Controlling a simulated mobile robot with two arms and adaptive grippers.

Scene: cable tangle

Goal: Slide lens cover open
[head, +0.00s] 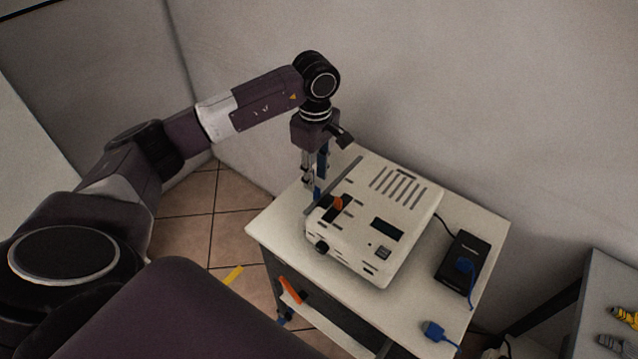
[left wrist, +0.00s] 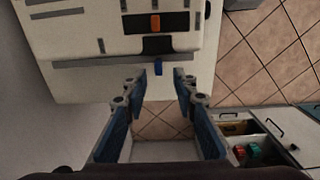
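A white projector (head: 378,215) stands on the small white table. An orange tab (head: 337,203) sits in a dark recess at its left end, near a dark round knob or lens (head: 322,247). My left gripper (head: 313,192) points down beside the projector's left end. My right gripper is not in view.
The white table (head: 275,235) has bare room in front of the projector. A black box (head: 462,265) with a blue plug lies to its right, and another blue plug (head: 437,332) near the table's edge. A wall stands close behind. A grey surface (head: 595,300) holds connectors.

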